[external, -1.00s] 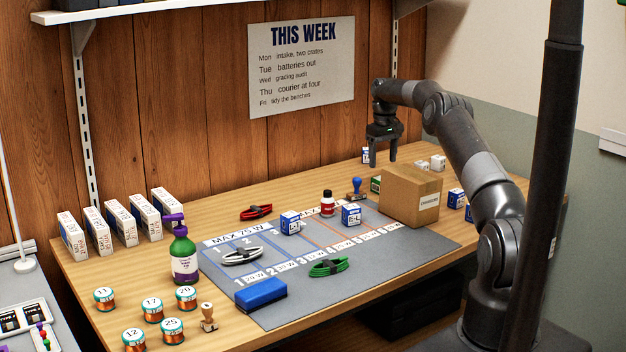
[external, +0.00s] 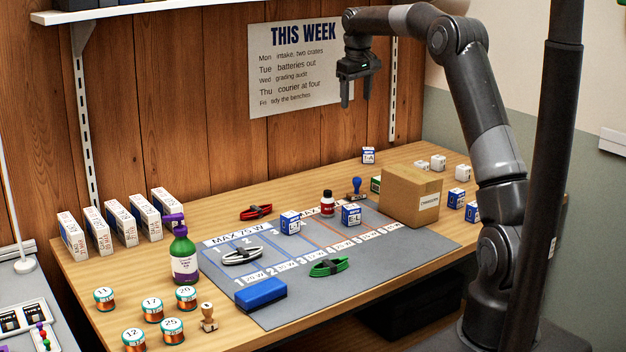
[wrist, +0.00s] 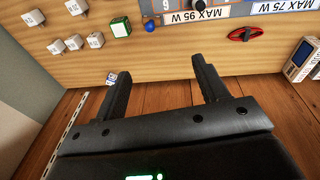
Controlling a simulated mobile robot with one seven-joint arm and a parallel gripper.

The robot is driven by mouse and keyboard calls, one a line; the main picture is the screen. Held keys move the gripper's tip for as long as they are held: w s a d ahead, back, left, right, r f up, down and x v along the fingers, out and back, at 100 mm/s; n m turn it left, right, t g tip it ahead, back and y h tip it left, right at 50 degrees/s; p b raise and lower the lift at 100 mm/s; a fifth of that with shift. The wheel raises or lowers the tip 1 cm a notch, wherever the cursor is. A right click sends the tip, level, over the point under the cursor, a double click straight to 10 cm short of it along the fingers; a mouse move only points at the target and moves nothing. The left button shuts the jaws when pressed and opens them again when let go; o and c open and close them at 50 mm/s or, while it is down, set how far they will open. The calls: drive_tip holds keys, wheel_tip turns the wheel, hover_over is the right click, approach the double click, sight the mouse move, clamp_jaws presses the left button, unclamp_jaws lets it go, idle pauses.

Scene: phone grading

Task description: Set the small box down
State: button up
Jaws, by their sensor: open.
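A small blue-and-white box (external: 368,155) stands upright on the bench near its back edge, by the wooden wall, with nothing holding it. It also shows in the wrist view (wrist: 112,79), partly covered by the tip of the left finger. My gripper (external: 356,100) is open and empty, well above the bench in front of the poster. In the wrist view the fingers of my gripper (wrist: 160,68) are spread with nothing between them.
A brown cardboard box (external: 405,197) stands right of centre, with white boxes (external: 438,162) behind it.

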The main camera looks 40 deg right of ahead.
drive_tip(key=s+a+r+t, duration=0.1)
drive_tip(key=s+a+r, duration=0.25)
drive_tip(key=s, duration=0.35)
drive_tip(key=s+a+r, duration=0.2)
drive_tip(key=s+a, duration=0.3)
drive_tip(key=s, duration=0.3)
drive_tip(key=s+a+r+t, duration=0.1)
drive_tip(key=s+a+r, duration=0.2)
drive_tip(key=s+a, duration=0.3)
drive_tip(key=s+a+f, duration=0.1)
drive_tip(key=s+f, duration=0.2)
drive_tip(key=s, duration=0.4)
drive_tip(key=s+a+f+t, duration=0.1)
drive_tip(key=s+f, duration=0.2)
drive_tip(key=s, duration=0.4)
drive_tip(key=s+a+f+m+t+y, duration=0.1)
drive_tip(key=s+f, duration=0.2)
drive_tip(key=s, duration=0.4)
drive_tip(key=shift+s+a, duration=0.25)
idle(3.5)
